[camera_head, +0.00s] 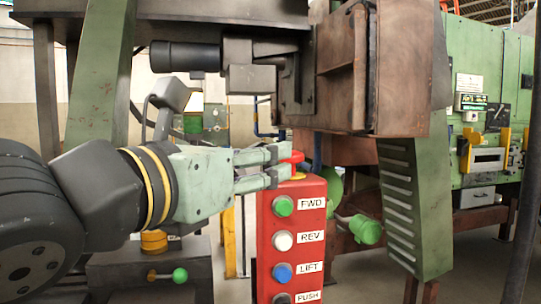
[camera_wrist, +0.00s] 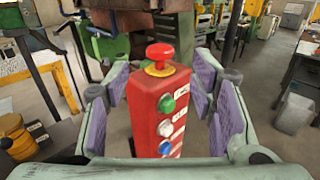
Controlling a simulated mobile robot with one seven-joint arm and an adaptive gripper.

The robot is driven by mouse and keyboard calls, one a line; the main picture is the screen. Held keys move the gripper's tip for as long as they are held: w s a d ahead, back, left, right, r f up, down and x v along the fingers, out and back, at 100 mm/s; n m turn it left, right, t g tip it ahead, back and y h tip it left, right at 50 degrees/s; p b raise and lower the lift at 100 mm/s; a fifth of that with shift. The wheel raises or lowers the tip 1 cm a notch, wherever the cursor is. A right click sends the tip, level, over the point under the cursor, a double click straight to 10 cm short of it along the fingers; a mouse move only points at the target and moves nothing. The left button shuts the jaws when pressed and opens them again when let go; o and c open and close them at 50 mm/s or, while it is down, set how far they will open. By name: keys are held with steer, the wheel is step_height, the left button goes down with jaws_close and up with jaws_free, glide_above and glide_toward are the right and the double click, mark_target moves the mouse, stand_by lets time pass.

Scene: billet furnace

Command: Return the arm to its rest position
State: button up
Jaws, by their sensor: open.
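My gripper (camera_head: 285,168) reaches in from the left in the head view. Its fingers are at the top of the red control box, close to the red mushroom button. In the wrist view my gripper (camera_wrist: 160,95) is open, with one finger on each side of the red control box (camera_wrist: 150,105) and a visible gap to it. The box also shows in the head view (camera_head: 312,240). On its top is a red mushroom button (camera_wrist: 160,55) on a yellow ring. Its front carries green, white and blue buttons, labelled FWD, REV and LIFT, and a darker one below.
A rusty brown furnace housing (camera_head: 375,70) hangs above and behind the box. A green slatted panel (camera_head: 412,210) stands to its right. A green-knobbed lever (camera_head: 180,275) is low at the left. Green cabinets (camera_head: 485,100) stand at the right. A grey bin (camera_wrist: 294,113) stands on the floor.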

steer(key=shift+s+a, duration=0.25)
steer(key=shift+s, duration=0.2)
